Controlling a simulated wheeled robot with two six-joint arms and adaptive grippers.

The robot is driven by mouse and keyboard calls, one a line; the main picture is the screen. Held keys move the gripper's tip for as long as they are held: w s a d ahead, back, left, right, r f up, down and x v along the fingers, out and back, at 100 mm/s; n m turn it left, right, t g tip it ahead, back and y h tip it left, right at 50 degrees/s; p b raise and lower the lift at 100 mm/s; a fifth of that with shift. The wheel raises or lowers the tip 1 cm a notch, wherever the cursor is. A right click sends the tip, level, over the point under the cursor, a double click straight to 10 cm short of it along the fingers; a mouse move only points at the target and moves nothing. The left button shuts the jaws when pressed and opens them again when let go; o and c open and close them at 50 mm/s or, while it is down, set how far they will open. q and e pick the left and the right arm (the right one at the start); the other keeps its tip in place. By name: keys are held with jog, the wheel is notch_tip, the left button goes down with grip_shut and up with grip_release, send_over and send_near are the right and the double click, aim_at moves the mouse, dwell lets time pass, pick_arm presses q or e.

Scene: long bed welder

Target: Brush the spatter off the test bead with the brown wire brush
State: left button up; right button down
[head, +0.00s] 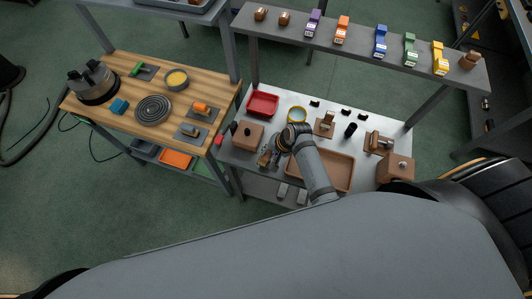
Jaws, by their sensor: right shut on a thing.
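My right gripper (270,153) is over the left part of the white-topped bench, left of the brown tray. It is shut on a small brown thing (263,160), which looks like the brown wire brush. The arm and fingers partly cover it, and its bristles cannot be made out. I cannot pick out the test bead for certain. Two brown plates with raised pieces lie on the same bench, one behind the wrist (325,124) and one at the right (379,142). My left gripper is not in view.
A raised shelf (365,48) stands behind. A wooden bench (120,66) is left.

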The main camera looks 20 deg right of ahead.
jog(key=shift+r, duration=2)
